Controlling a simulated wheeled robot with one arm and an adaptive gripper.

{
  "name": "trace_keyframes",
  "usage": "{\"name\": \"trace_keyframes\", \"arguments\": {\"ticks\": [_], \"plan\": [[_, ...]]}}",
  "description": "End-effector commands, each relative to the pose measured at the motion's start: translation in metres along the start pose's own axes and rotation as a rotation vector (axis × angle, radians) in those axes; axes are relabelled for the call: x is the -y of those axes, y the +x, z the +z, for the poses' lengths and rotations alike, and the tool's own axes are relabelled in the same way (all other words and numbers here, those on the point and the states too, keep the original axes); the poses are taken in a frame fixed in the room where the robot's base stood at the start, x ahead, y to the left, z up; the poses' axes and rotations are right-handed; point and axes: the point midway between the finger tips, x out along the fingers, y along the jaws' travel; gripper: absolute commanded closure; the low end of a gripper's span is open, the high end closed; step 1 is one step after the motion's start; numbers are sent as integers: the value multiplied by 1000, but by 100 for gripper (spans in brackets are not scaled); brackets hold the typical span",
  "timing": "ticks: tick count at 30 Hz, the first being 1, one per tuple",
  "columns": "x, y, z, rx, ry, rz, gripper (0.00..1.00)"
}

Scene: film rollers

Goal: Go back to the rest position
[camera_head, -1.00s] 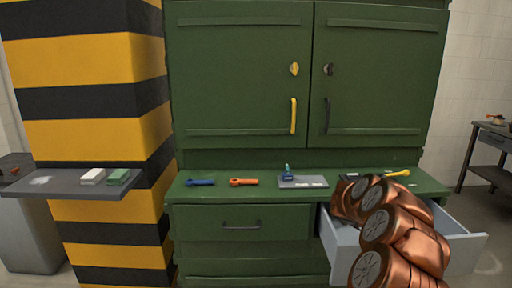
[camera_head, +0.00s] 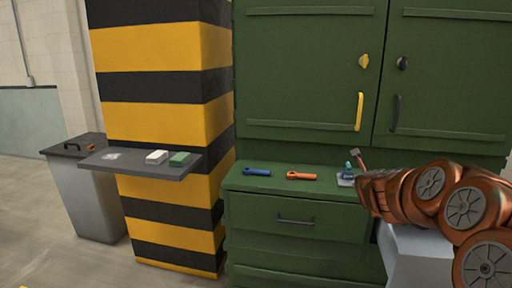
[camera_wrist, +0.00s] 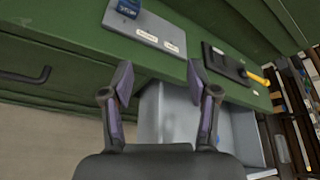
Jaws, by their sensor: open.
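My gripper (camera_wrist: 160,85) is open and empty in the wrist view. Its two fingers stand apart in front of the green cabinet's edge, with the open grey drawer (camera_wrist: 180,125) behind and below them. In the head view my copper arm reaches in from the right edge. It covers the right part of the worktop and most of the open drawer (camera_head: 412,255). The gripper tip shows only in small part there, close to the grey plate with a blue item.
A grey bin (camera_head: 85,200) stands farther left.

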Motion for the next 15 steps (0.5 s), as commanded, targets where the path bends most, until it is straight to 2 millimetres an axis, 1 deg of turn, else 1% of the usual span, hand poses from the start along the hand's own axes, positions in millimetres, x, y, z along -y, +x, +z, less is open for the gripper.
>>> {"name": "trace_keyframes", "arguments": {"ticks": [1, 2, 3, 5, 6, 8, 9, 11, 12, 14, 15], "plan": [[-25, -14, 12, 47, -104, 72, 41], [-39, -22, 20, 76, -172, 113, 41], [-59, -35, 28, 114, -264, 171, 41], [-90, -55, 34, 168, -403, 257, 41], [-109, -70, 36, 205, -498, 309, 41], [-138, -94, 35, 261, -644, 389, 41], [-156, -110, 31, 298, -740, 443, 41], [-181, -136, 23, 354, -886, 519, 41], [-196, -154, 14, 389, -982, 570, 41], [-218, -180, -4, 440, -1126, 649, 41], [-229, -196, -16, 474, -1218, 698, 41]]}}
